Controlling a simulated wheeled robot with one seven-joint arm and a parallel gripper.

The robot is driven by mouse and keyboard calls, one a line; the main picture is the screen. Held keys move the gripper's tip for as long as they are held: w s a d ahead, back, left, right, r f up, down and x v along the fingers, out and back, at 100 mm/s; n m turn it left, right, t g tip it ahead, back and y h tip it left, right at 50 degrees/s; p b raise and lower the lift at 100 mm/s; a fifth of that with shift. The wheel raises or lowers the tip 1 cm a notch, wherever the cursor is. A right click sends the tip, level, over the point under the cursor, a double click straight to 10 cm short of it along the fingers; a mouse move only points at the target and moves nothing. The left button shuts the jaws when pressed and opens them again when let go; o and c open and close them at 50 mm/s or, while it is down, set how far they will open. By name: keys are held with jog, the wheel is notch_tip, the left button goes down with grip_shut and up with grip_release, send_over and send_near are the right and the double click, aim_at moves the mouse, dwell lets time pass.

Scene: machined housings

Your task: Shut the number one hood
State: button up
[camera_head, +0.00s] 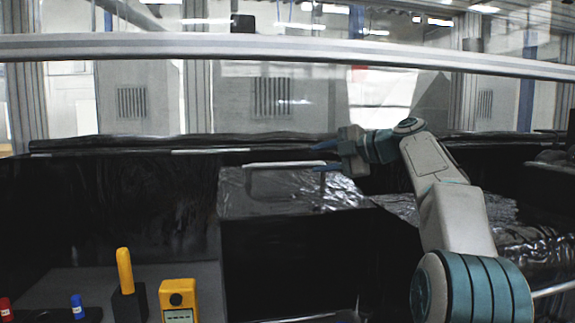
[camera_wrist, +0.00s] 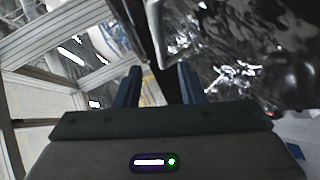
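A black box-like housing (camera_head: 262,198) with a glossy, wrinkled top stands in the middle of the head view. A pale bar handle (camera_head: 280,165) sits on it, on short posts. I see no number on it, so I cannot tell which hood is number one. My gripper (camera_head: 325,157) is at the right end of this handle, its blue fingers pointing left and spread apart. The wrist view also shows my gripper (camera_wrist: 160,82) with its fingers apart. A dark strip runs beyond the gap between them. I cannot tell whether the handle's end lies between the fingers.
A long grey rail (camera_head: 150,47) crosses the upper head view. A yellow device (camera_head: 179,298), a yellow-handled tool (camera_head: 125,270) and a blue-capped item (camera_head: 77,305) stand at the lower left. Another glossy black surface (camera_head: 510,240) lies on the right, behind my arm.

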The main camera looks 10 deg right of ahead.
aim_at(292, 165)
jog(key=p+x, duration=0.2)
jog(key=x, duration=0.8)
jog(key=shift+w+a+f+p, duration=0.1)
jog(key=shift+f+p, duration=0.05)
jog(key=shift+p, duration=0.25)
grip_shut()
